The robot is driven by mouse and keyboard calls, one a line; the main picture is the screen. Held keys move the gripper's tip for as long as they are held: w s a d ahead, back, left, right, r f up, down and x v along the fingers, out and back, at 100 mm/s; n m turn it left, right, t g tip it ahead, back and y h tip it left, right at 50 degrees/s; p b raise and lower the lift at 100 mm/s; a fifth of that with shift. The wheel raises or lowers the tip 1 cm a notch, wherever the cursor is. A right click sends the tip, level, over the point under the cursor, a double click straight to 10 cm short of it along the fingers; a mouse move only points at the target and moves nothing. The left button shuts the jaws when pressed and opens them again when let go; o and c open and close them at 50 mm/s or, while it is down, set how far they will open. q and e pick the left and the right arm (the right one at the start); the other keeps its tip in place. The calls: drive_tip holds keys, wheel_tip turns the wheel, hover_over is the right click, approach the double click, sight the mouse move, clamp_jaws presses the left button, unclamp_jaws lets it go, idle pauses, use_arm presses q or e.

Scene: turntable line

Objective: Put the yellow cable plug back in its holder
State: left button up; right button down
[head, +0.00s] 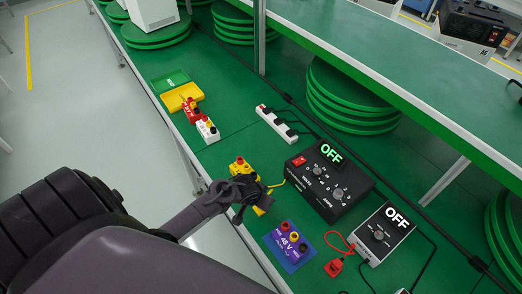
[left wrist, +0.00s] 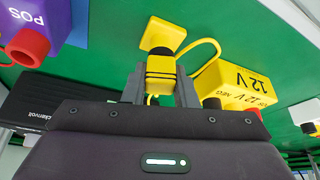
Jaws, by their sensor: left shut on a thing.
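My left gripper (head: 246,193) is over the bench near its front edge. In the left wrist view the same gripper (left wrist: 160,88) is shut on the yellow cable plug (left wrist: 160,68), which has black bands. A yellow cable (left wrist: 207,46) loops off beside it. A square yellow block (left wrist: 162,32), seemingly the holder, lies just beyond the plug's tip; I cannot tell whether they touch. In the head view the plug is mostly hidden by the gripper, with a yellow part (head: 265,203) showing beside it. My right gripper is not in view.
A yellow 12 V box (left wrist: 235,85) stands close beside the gripper. A blue 48 V panel (head: 288,246), black power supply (head: 330,192), meter box (head: 382,236) and red plug (head: 334,267) are nearby. A white power strip (head: 276,124) lies farther back.

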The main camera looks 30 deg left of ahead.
use_arm(q)
drive_tip(key=o, duration=1)
drive_tip(key=shift+c, duration=0.2)
drive_tip(key=shift+r, duration=0.1)
drive_tip(key=shift+r+p, duration=1.3)
drive_tip(key=shift+p, duration=0.25)
drive_tip(key=shift+r+p, duration=0.95)
drive_tip(key=shift+r, duration=1.4)
drive_tip(key=shift+s+f, duration=0.1)
